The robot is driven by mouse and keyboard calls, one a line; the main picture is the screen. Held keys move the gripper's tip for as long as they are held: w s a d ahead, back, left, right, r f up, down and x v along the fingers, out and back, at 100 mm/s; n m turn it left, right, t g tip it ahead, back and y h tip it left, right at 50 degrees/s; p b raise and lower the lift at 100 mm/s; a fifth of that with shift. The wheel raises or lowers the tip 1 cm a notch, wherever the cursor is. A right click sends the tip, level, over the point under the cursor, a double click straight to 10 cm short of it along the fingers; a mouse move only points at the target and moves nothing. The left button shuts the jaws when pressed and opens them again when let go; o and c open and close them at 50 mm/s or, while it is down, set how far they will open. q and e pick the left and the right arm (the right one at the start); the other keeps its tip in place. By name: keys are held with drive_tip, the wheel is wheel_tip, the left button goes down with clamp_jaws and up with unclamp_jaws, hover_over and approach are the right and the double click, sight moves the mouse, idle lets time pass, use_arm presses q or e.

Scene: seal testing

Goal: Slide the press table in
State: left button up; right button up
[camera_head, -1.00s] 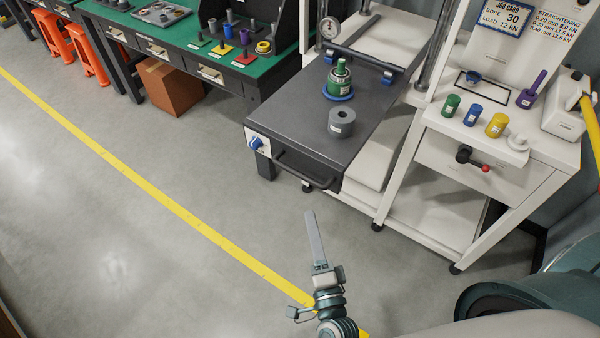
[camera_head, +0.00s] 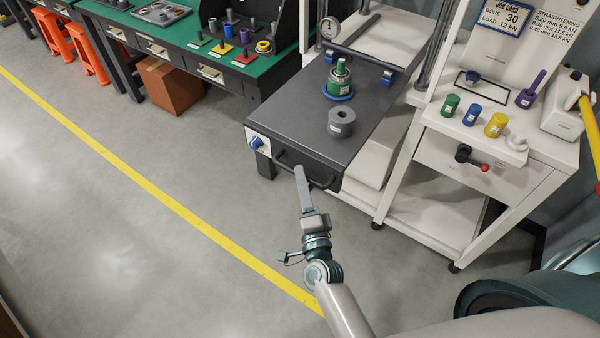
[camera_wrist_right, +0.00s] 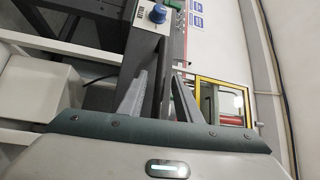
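The press table (camera_head: 285,110) is a dark grey slab pulled out toward the front of the white press frame. It carries a green part on a blue ring (camera_head: 340,82) and a grey hollow cylinder (camera_head: 341,122). Its black bar handle (camera_head: 306,176) is on the front edge. My left gripper is not in view.
A blue knob (camera_head: 256,143) sits on the table's front left corner. A green-topped bench (camera_head: 190,40) stands at the back left. The floor in front is clear.

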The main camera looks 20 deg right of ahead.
drive_tip(key=shift+w+d+r, duration=0.1)
drive_tip(key=shift+w+r, duration=0.05)
drive_tip(key=shift+w, duration=1.05)
clamp_jaws()
